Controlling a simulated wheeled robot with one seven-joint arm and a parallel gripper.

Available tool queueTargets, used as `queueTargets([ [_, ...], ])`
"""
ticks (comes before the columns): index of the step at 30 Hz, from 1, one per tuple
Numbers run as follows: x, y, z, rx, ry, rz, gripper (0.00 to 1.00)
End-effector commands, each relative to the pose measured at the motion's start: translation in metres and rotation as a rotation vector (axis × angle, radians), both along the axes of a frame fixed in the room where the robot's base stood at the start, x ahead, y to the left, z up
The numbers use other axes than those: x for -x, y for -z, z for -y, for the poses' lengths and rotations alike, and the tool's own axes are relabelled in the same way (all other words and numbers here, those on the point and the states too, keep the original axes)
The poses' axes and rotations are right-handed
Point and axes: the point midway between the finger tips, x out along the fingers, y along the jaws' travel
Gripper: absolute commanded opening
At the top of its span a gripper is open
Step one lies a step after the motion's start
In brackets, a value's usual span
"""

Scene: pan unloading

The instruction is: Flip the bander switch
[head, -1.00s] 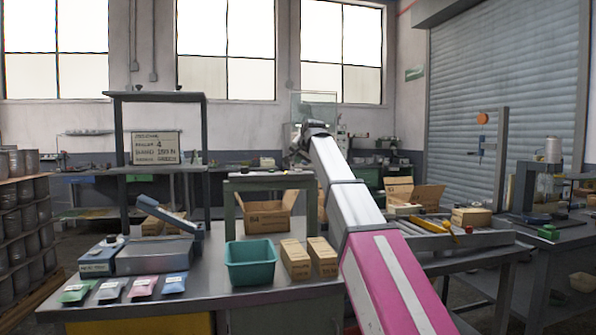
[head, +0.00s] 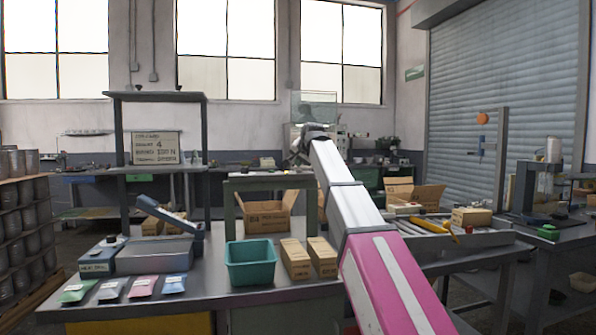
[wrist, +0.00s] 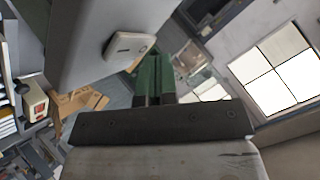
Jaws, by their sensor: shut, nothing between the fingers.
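No switch can be told for certain in either view. In the head view my arm reaches to the back, and its end is in front of a pale machine with a clear upright panel (head: 315,104). The arm hides the fingers there. In the wrist view my gripper (wrist: 155,82) shows as dark green fingers beyond a dark bar, shut and empty. A large grey housing (wrist: 85,45) fills the upper left close by, with a pale rounded piece (wrist: 130,45) on its face. A small whitish box with a red part (wrist: 35,100) is at the far left.
A teal bin (head: 250,264), small cartons (head: 295,259) and a blue-grey device with a raised lever (head: 155,255) stand on the front bench. An open carton (head: 266,217) is behind them.

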Motion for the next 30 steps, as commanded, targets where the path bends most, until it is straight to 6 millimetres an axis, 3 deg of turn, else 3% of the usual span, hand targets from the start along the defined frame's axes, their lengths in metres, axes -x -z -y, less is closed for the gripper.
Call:
queueTargets([
  [18,0.000,0.003,0.000,0.000,0.000,0.000,0.00],
  [30,0.001,-0.012,0.000,-0.001,0.000,0.001,0.00],
])
